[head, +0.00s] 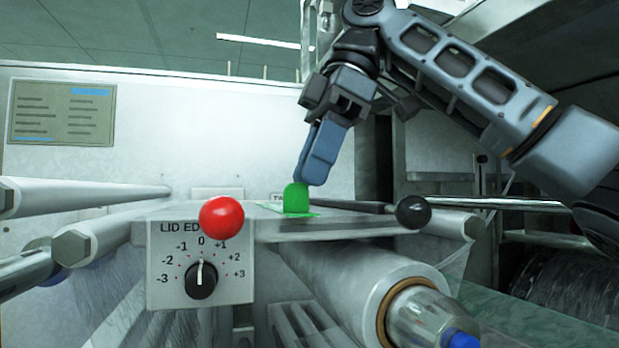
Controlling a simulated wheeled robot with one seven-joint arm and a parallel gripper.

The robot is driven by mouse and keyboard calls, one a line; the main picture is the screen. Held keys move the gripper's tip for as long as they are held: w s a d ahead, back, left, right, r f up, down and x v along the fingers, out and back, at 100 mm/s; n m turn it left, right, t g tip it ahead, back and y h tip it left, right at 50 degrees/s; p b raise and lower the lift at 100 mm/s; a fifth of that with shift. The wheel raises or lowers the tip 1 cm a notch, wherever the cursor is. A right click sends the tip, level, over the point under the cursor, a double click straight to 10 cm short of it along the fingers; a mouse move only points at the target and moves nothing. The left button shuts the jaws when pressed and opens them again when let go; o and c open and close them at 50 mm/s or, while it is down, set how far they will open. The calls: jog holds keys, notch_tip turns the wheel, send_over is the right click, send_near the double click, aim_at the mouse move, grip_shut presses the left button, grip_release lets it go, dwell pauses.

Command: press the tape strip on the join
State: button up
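A bright green upright rounded piece (296,198) stands at the lower end of my gripper. A flat, lighter green patch (311,208), which looks like the tape strip, lies on the metal plate around its base. My gripper (308,182) points down and slightly left, with its tip at the top of the green piece. I see its blue-grey fingers nearly edge-on, so the gap between them is hidden. I cannot tell whether the green piece is held or is part of the fingertips. The join under the green is hidden.
The metal plate (345,226) has a red ball knob (221,217) at left and a black ball knob (413,212) at right. A dial box (168,283) hangs in front. A film roll (345,280) lies below, and a bar (90,196) runs along the left.

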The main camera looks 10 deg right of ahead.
jog(key=v, duration=1)
dwell(0.3)
